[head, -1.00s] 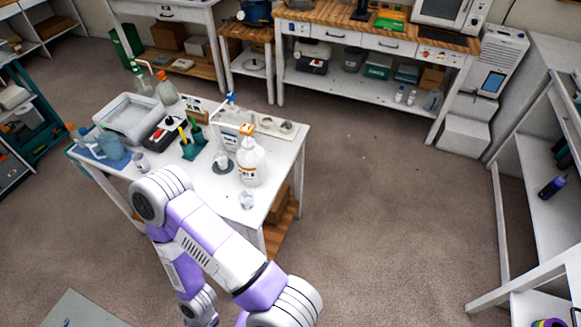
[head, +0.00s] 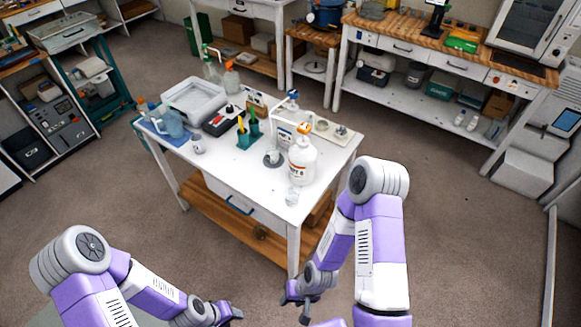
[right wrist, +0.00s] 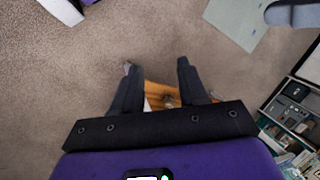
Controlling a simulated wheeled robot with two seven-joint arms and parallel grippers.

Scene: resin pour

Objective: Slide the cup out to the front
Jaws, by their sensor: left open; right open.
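A small clear cup (head: 292,196) stands at the front right corner of the white table (head: 240,182). Another small cup (head: 272,157) stands on a dark round base, left of a large white bottle (head: 301,160) with an orange cap. A small grey-white cup (head: 198,145) stands near the left side. I cannot tell which cup the task means. My right gripper (head: 298,306) is open, low in front of the table and away from the cups. Its two fingers show apart and empty in the right wrist view (right wrist: 156,72). My left gripper (head: 234,313) is open at the bottom of the head view, partly cut off.
Workbenches stand behind, and shelves stand at left. Open carpet surrounds the table.

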